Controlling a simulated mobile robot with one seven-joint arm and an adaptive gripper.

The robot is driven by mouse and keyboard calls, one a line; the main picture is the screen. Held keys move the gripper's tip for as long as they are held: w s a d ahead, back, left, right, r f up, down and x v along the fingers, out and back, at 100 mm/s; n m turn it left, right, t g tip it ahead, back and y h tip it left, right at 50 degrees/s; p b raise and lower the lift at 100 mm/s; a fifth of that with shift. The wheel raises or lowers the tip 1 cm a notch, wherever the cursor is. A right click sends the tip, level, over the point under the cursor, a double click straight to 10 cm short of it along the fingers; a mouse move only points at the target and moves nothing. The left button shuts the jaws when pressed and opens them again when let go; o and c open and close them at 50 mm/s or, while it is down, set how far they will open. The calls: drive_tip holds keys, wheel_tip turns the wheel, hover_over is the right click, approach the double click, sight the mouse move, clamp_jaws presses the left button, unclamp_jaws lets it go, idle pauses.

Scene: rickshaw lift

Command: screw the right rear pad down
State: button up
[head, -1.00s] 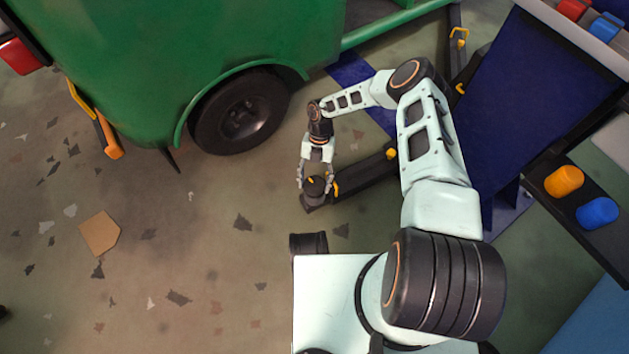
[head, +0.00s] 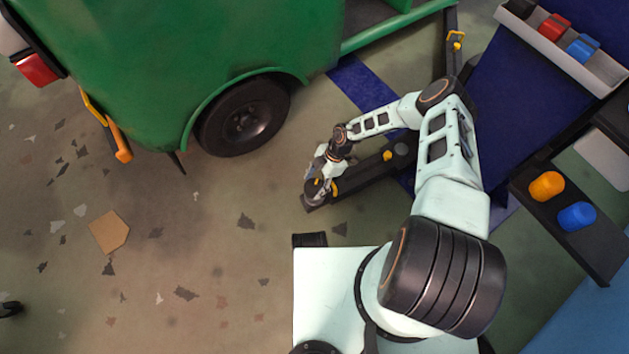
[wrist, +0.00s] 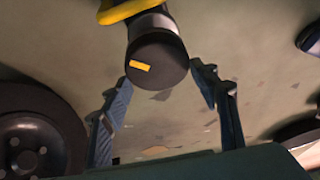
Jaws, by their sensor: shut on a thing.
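The pad (wrist: 157,62) is a dark round cap with a short yellow mark on its top. It sits on a pale collar at the end of a black lift arm (head: 352,181). My gripper (head: 317,189) is at that arm's near end and largely hides the pad in the head view. The wrist leans to the upper right in the head view.
The green rickshaw (head: 190,70) with its black wheel (head: 243,117) stands at the upper left of the pad. A yellow handle (wrist: 125,10) curves beside the pad. A black shelf (head: 590,245) with orange and blue knobs is at right. Open floor lies left.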

drive_tip(key=m+t+p, duration=0.1)
drive_tip(key=m+p, duration=0.3)
drive_tip(key=shift+r+m+t+y, duration=0.3)
drive_tip(key=shift+r+t, duration=0.1)
drive_tip(key=m+p, duration=0.1)
drive_tip(key=m+t+p, duration=0.1)
drive_tip(key=p, duration=0.1)
drive_tip(key=shift+w+a+f+m, duration=0.1)
drive_tip(key=shift+f+m, duration=0.1)
drive_tip(key=shift+m, duration=0.2)
drive_tip(key=shift+c, duration=0.2)
drive_tip(key=o, duration=1)
drive_tip(key=shift+o, duration=1.1)
drive_tip(key=shift+f, duration=0.1)
